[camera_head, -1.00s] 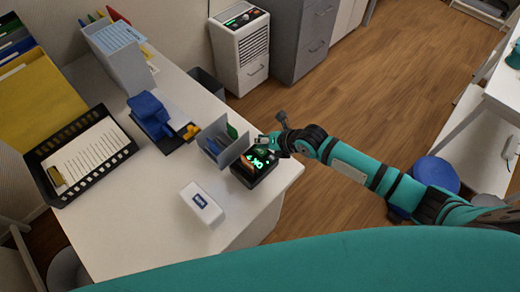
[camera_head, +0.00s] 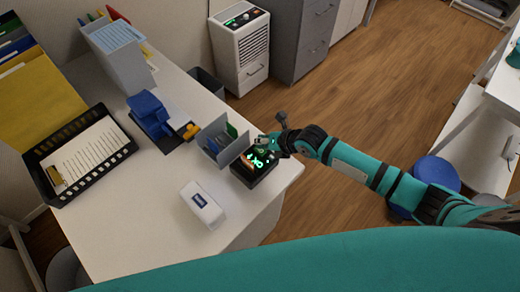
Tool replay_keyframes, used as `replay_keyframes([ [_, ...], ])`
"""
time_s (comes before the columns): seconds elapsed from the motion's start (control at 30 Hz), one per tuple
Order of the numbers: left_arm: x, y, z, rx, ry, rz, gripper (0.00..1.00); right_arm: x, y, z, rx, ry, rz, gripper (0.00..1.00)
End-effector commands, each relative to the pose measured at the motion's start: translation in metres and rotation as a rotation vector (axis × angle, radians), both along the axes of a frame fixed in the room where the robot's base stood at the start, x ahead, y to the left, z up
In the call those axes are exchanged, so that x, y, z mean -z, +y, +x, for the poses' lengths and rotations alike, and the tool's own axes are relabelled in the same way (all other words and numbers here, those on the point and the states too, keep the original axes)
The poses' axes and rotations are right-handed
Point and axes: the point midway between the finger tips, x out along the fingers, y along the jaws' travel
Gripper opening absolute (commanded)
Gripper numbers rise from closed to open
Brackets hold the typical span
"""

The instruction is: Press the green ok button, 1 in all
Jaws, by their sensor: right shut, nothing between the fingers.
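A small black box with a glowing green OK button (camera_head: 254,163) stands near the right edge of the white desk (camera_head: 165,225). The green glow lies on its top face, with an orange patch beside it. My right gripper (camera_head: 264,143) is shut and empty. It is at the upper right side of the button box and overlaps its far edge in the view. I cannot tell whether the fingertips touch the button. My left gripper is not in view.
A grey pen holder (camera_head: 218,146) stands close behind the box. A white box (camera_head: 202,205) lies in front of it. A blue device (camera_head: 150,114), a black paper tray (camera_head: 100,172) and a grey file holder (camera_head: 120,62) fill the desk's left and back.

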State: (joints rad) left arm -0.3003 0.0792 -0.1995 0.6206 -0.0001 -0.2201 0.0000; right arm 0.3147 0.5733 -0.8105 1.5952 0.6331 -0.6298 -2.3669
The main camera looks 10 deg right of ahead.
Motion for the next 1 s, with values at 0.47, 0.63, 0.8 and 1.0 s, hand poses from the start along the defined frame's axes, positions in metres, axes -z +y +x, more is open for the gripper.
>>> replay_keyframes([
  [0.47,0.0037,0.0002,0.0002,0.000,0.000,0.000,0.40,0.0033,-0.0002,0.0002,0.001,0.000,0.001,0.00],
  [0.63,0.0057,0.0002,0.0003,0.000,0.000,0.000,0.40,0.0054,-0.0003,0.0002,0.001,0.000,0.001,0.00],
  [0.8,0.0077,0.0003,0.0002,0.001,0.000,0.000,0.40,0.0077,-0.0004,0.0000,0.000,0.000,0.000,0.00],
  [1.0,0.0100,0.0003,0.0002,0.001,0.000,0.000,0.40,0.0102,-0.0005,0.0000,0.001,0.000,-0.001,0.00],
])
